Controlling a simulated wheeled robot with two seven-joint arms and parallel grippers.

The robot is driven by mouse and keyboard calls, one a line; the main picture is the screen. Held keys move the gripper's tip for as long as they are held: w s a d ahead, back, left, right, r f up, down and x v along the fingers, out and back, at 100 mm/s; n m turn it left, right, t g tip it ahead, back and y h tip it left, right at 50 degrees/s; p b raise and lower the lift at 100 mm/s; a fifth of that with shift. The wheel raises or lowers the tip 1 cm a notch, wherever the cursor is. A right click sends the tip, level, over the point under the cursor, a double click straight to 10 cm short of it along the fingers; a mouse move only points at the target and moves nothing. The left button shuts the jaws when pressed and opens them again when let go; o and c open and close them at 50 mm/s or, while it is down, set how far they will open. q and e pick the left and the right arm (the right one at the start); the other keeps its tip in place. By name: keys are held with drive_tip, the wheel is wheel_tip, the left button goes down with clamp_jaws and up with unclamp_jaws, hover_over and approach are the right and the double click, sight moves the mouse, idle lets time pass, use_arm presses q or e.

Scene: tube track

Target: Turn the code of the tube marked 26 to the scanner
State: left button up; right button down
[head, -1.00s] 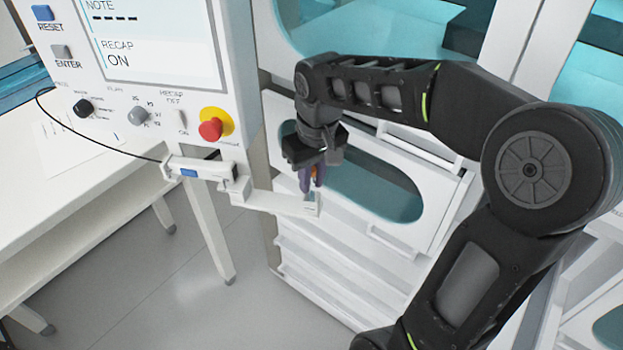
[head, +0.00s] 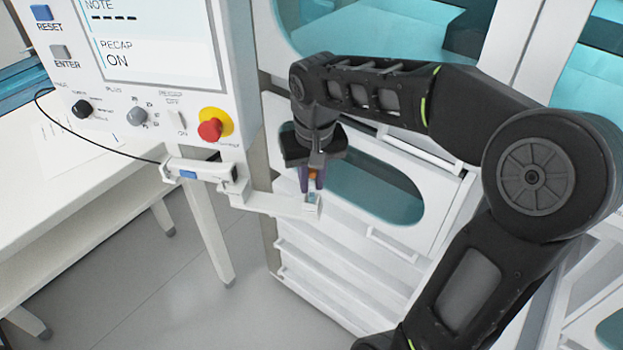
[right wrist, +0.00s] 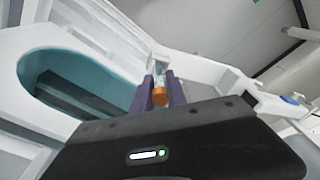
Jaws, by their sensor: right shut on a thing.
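My right gripper (head: 312,182) is shut on a small tube, pointing down at the end of a white arm-like holder. In the right wrist view the tube's orange cap (right wrist: 159,96) sits between my two purple fingers (right wrist: 160,93), with the clear tube body (right wrist: 160,73) beyond it. The tube's lower part shows at the holder's end in the head view (head: 312,198). I cannot read its number or see its code. The scanner (head: 200,169), a white box with a blue patch, is fixed below the panel, left of the tube. My left gripper is not in view.
The white panel has a screen reading "RECAP ON", knobs and a red stop button (head: 210,129). A black cable (head: 100,145) runs to the scanner. A white table (head: 60,190) stands at left, and a white cabinet with an oval teal window (head: 370,190) stands behind my gripper.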

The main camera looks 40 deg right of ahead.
drive_tip(key=shift+f, duration=0.2)
idle(0.3)
drive_tip(key=c, duration=1.3)
unclamp_jaws()
drive_tip(key=shift+o, duration=0.2)
drive_tip(key=shift+s+a+r, duration=0.1)
drive_tip(key=shift+s+r, duration=0.05)
drive_tip(key=shift+r, duration=1.15)
drive_tip(key=shift+s+a+r, duration=0.1)
drive_tip(key=shift+s+r, duration=0.05)
drive_tip(key=shift+r, duration=1.15)
drive_tip(key=shift+s+r, duration=0.15)
drive_tip(key=shift+r, duration=1.15)
